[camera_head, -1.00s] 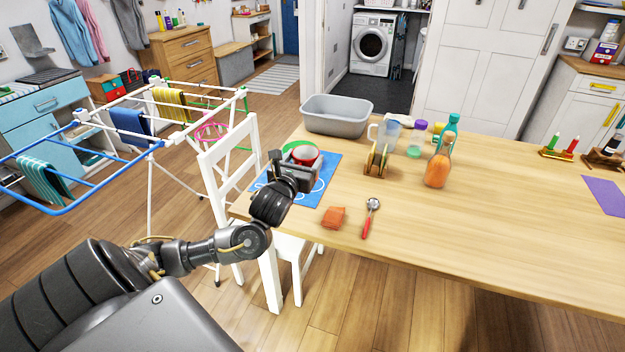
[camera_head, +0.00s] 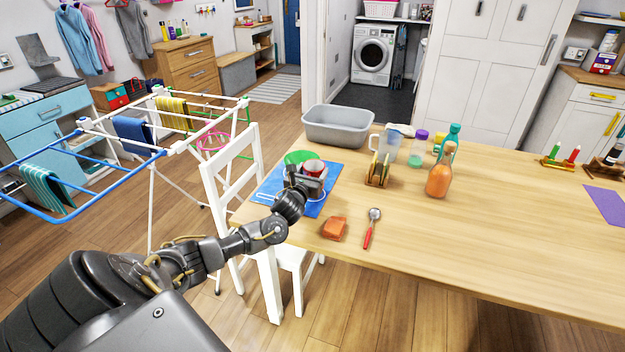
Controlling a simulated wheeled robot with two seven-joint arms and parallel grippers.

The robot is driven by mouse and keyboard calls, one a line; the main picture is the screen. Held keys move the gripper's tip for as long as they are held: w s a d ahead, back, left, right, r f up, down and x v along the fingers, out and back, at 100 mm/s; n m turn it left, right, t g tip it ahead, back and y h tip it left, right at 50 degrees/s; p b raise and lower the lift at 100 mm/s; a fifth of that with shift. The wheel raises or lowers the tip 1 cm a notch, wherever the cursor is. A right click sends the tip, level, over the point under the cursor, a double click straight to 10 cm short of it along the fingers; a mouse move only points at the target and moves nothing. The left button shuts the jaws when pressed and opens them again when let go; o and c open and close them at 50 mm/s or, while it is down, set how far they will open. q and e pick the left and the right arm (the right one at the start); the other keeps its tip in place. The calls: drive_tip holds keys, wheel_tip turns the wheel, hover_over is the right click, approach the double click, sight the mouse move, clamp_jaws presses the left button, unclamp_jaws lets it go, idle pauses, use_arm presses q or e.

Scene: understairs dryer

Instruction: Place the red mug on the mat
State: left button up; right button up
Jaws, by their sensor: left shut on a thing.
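The red mug (camera_head: 313,167) shows its red and white top just beyond my left gripper (camera_head: 307,181). My left gripper is shut on the mug, and its body hides the mug's lower part. The blue mat (camera_head: 271,187) lies at the left end of the wooden table, under the gripper and mug in the picture. I cannot tell whether the mug touches the mat. A green round thing (camera_head: 300,157) shows at the mat's far side, just behind the mug. My right gripper is not in view.
A grey basin (camera_head: 338,126) stands behind the mat. A wooden rack (camera_head: 378,172), a clear jug (camera_head: 386,146) and an orange bottle (camera_head: 440,172) stand to the right. An orange cloth (camera_head: 334,228) and a red-handled spoon (camera_head: 370,229) lie in front. A white chair (camera_head: 231,170) is at left.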

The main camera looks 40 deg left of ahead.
use_arm(q)
wheel_tip(320, 180, down, 3)
drive_tip(key=shift+r, duration=0.15)
drive_tip(key=o, duration=1.1)
drive_tip(key=shift+o, duration=0.2)
